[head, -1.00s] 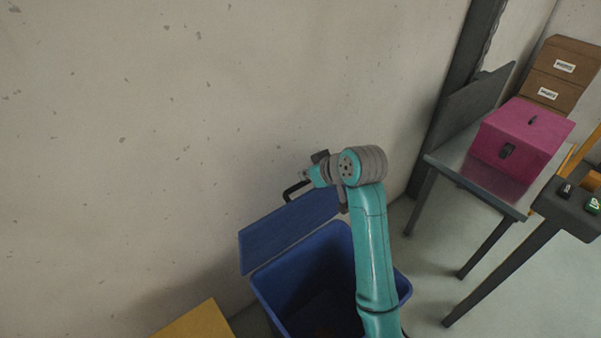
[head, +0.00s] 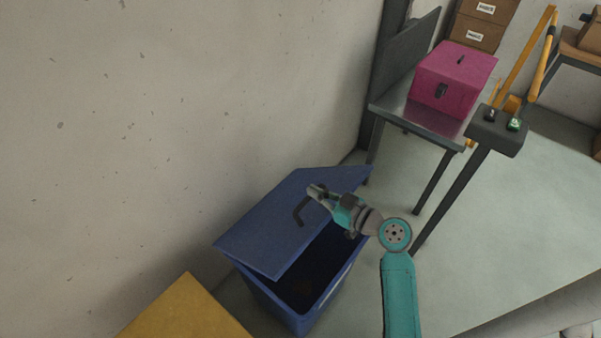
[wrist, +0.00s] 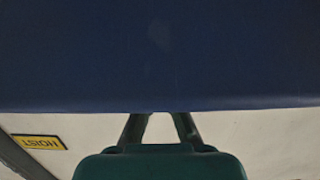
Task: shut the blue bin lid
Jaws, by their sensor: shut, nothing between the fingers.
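The blue bin (head: 268,300) stands by the wall, and its dark inside shows through a gap at the front right. Its blue lid (head: 262,222) is tilted over the opening, partly lowered, with its front edge above the rim. My gripper (head: 307,202) is shut and empty. It overlaps the right part of the lid in the head view; whether it touches the lid is hard to tell. In the wrist view the lid (wrist: 160,55) fills the upper part, and my gripper's fingers (wrist: 160,120) reach its edge, their tips hidden.
A yellow box (head: 188,312) stands left of the bin, close to it. A metal table (head: 420,122) with a pink box (head: 455,78) is at the upper right. A dark post with buttons (head: 497,130) stands nearby.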

